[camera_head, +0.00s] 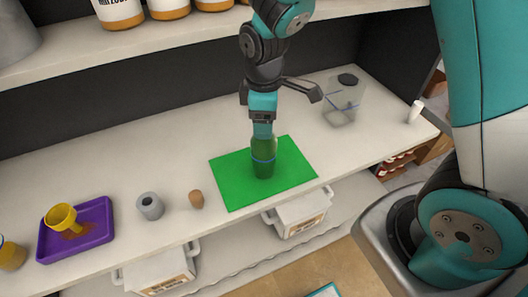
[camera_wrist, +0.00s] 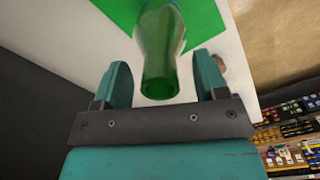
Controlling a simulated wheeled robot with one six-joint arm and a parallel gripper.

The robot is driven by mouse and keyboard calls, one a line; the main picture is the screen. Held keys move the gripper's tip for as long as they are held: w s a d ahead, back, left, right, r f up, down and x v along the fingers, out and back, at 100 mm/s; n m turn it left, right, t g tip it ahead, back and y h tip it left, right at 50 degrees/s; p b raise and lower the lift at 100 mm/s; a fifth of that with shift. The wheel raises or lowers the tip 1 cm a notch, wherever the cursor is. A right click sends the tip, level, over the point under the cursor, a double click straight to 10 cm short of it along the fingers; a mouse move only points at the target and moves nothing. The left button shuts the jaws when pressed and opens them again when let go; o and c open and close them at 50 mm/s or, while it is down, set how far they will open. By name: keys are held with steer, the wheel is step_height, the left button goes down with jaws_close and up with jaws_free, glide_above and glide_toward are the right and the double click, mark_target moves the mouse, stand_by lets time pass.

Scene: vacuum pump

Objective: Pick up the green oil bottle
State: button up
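The green oil bottle (camera_head: 264,165) stands upright on a green mat (camera_head: 233,183) on the white workbench. My gripper (camera_head: 263,132) points down over the bottle's top in the head view. In the wrist view the bottle (camera_wrist: 161,50) lies between the two teal fingers of my gripper (camera_wrist: 161,62). The fingers are apart, with a visible gap on each side of the glass, so the gripper is open around the bottle's open mouth end.
A brown cork (camera_head: 196,199) and a grey cylinder (camera_head: 150,206) stand left of the mat. A clear container (camera_head: 341,105) stands behind right. A shelf (camera_head: 150,40) runs above the bench.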

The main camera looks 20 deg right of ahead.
jaws_close()
steer(key=shift+r, duration=0.1)
